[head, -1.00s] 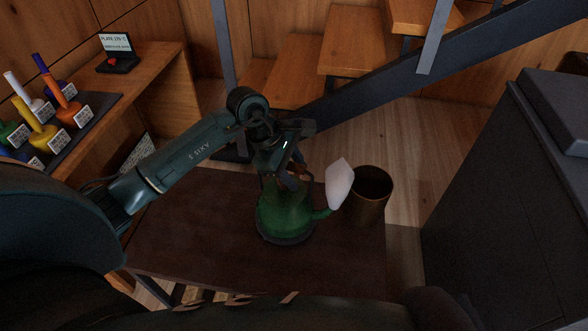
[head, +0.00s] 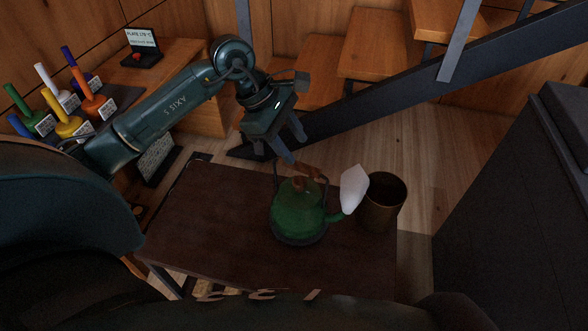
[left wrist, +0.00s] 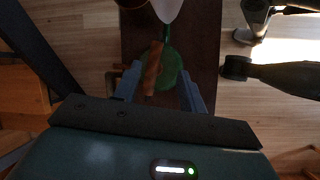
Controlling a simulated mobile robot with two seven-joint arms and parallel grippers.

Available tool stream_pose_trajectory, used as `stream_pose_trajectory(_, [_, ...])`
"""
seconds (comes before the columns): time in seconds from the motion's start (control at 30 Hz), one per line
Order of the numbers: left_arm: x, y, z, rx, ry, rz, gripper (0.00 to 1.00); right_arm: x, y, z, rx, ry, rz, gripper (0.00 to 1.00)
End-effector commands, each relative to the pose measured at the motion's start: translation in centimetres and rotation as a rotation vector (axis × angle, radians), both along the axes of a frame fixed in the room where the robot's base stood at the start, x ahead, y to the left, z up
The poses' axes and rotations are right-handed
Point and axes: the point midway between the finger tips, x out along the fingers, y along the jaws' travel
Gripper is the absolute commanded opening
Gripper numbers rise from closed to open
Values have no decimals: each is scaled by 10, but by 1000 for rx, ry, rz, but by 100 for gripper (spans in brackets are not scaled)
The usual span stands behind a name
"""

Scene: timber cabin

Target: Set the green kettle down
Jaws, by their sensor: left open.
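The green kettle (head: 298,214) stands upright on the dark brown table (head: 205,225), with its spout pointing right. Its brown handle (head: 309,172) is up. My left gripper (head: 288,151) is open, above and just behind the handle, and holds nothing. In the left wrist view the kettle (left wrist: 168,72) and its handle (left wrist: 153,68) lie beyond and between the two blue fingers (left wrist: 160,88). Whether a finger still touches the handle is hard to tell. My right gripper is not seen in the head view.
A brass-coloured pot (head: 380,204) is close right of the kettle, with a white shape (head: 353,188) by the spout. A dark cabinet (head: 510,220) stands at right. The table's left part is clear.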

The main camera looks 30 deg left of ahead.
Motion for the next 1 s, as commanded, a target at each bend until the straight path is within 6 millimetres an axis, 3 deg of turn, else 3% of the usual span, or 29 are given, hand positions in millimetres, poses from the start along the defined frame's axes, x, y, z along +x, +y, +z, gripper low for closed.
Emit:
stream_pose_trajectory(0.17, [-50,-96,-10,-457,181,23,41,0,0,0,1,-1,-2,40])
stream_pose_trajectory(0.23, [-75,-136,4,-730,322,92,41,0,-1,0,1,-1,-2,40])
stream_pose_trajectory(0.33, [-100,-170,36,-1110,573,246,41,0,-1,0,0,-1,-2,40])
stream_pose_trajectory(0.43, [-107,-175,65,-1456,865,457,41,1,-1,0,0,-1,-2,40])
stream_pose_trajectory(0.53, [-101,-159,75,-1762,1192,722,41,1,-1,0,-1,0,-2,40])
stream_pose_trajectory(0.63, [-94,-133,59,-2016,1545,1037,41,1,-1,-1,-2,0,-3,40])
stream_pose_trajectory(0.7, [-95,-114,35,-2151,1794,1274,41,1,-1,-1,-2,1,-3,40])
stream_pose_trajectory(0.73, [-97,-108,23,2100,-1816,-1315,41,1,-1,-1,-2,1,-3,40])
stream_pose_trajectory(0.9, [-127,-89,-40,1505,-1555,-1220,41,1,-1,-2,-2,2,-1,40])
stream_pose_trajectory(1.0, [-144,-88,-60,1319,-1465,-1175,41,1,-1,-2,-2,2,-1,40])
